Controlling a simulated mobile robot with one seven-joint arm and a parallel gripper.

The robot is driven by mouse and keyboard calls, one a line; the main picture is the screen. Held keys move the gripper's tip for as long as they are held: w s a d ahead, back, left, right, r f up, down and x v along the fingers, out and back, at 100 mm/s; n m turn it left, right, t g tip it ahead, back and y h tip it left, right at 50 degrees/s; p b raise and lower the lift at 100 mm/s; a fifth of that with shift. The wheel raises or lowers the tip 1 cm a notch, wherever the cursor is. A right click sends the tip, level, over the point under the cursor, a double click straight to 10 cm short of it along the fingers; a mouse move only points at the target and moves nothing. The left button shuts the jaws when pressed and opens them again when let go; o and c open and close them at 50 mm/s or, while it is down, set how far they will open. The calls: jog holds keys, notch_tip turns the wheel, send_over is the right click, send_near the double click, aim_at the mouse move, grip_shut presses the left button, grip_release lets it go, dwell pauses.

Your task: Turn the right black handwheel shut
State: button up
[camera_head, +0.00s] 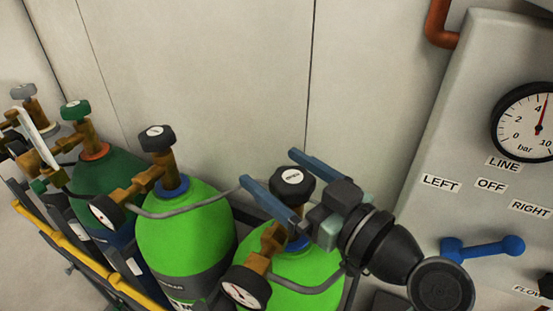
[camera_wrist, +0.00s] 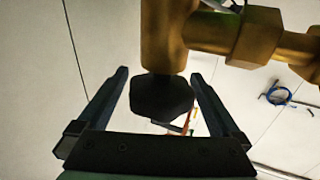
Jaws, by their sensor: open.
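The right black handwheel (camera_head: 292,185) tops the brass valve of the right bright green cylinder (camera_head: 292,266). Its cap has a small white label. My gripper (camera_head: 269,168) is open, with its two blue fingers on either side of this handwheel. In the wrist view the dark handwheel (camera_wrist: 160,98) lies between the fingers of my gripper (camera_wrist: 160,75), below the brass valve body (camera_wrist: 168,40) in the picture. A gap shows on the left; the right finger is very close, and I cannot tell whether it touches. The left black handwheel (camera_head: 157,138) stands apart on another bright green cylinder (camera_head: 185,235).
A dark green cylinder (camera_head: 105,185) with a green handwheel (camera_head: 75,109) and a grey handwheel (camera_head: 23,90) stand at left. Pressure gauges (camera_head: 246,287) and hoses crowd the valves. A yellow rail (camera_head: 90,262) runs in front. A panel with a blue lever (camera_head: 482,249) is at right.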

jog(key=shift+w+a, duration=0.35)
jog(key=shift+a, duration=0.05)
jog(key=c, duration=1.3)
